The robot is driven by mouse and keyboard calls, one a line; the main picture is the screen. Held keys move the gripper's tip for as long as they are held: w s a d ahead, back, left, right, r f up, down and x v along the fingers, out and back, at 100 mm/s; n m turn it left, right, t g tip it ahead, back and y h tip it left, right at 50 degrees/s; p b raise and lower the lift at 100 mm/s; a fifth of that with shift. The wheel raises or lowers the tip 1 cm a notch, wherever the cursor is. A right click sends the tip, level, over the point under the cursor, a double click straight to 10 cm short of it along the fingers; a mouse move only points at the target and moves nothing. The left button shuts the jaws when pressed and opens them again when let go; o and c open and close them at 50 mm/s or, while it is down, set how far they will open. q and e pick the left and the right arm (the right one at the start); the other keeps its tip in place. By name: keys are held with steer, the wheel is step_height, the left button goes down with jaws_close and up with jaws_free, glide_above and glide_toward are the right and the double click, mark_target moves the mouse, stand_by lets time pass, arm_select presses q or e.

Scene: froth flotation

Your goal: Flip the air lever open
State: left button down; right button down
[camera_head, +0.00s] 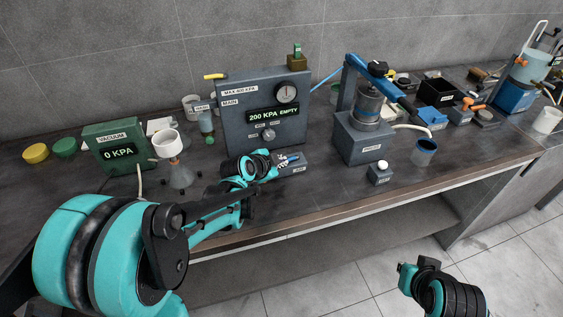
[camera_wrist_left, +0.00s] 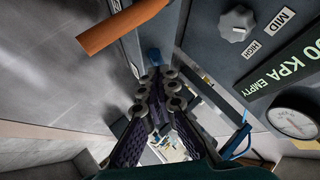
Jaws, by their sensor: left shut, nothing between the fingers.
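An orange lever handle (camera_wrist_left: 122,27) shows at the upper left of the left wrist view, beside a grey box face. I cannot make it out in the head view, where my left gripper is in front. My left gripper (camera_head: 296,158) is over the small grey box (camera_head: 293,168) in front of the air panel (camera_head: 237,117). Its fingers (camera_wrist_left: 157,85) are shut and empty, apart from the orange handle as the left wrist view shows it. A blue stub (camera_wrist_left: 153,56) shows just beyond the fingertips. The panel display reads 200 KPA EMPTY.
A selector knob (camera_wrist_left: 236,24) and gauge (camera_wrist_left: 293,117) are close beside the left gripper. A yellow handle (camera_head: 215,76) sticks out at the panel's upper left. The flotation machine (camera_head: 362,135) stands to the right, with a blue cup (camera_head: 424,152) beside it.

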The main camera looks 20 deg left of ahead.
arm_select(q)
steer(key=shift+w+a, duration=0.55)
steer(key=shift+a, duration=0.3)
steer(key=shift+d, duration=0.15)
